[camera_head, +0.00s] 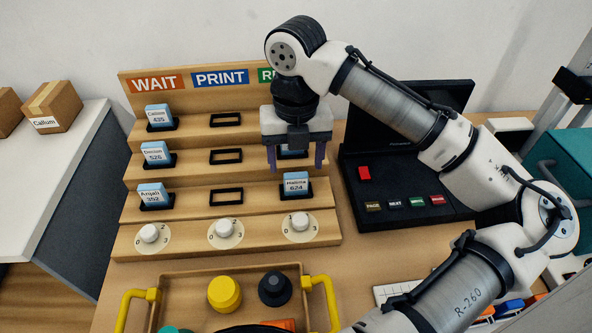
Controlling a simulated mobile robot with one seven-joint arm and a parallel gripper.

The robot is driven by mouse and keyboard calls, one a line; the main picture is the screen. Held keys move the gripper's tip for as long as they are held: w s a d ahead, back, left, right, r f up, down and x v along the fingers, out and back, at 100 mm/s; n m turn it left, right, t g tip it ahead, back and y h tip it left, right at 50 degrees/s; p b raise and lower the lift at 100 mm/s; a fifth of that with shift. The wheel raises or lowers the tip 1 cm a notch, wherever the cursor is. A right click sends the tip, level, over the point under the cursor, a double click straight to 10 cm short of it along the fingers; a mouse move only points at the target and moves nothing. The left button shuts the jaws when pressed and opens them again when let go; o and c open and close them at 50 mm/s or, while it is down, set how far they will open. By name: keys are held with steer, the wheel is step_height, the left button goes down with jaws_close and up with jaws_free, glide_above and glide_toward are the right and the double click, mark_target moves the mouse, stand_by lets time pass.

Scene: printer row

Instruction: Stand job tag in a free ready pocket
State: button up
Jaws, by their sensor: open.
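My gripper (296,160) hangs fingers-down over the right column of the stepped wooden rack (195,216), open. Between and behind its fingers, part of a light-blue tag (291,153) shows at the middle row; its text is hidden. The READY header is partly covered by my arm, and the top-row pocket below it is hidden. The Halima 624 tag (296,184) stands in the bottom-row ready pocket. In the WAIT column stand the tags Callum 435 (157,115), one marked 526 (155,152) and Anjali 352 (152,193). The PRINT column pockets (226,157) are empty.
White dials (226,228) line the rack's front. A tray with yellow handles (325,295) holds yellow and black knobs in front. A black button console (400,190) stands right of the rack, partly behind my arm. Boxes (55,105) sit on a left counter.

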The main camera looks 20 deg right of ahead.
mark_target(296, 175)
step_height(296, 175, up, 7)
steer(key=shift+p, duration=0.3)
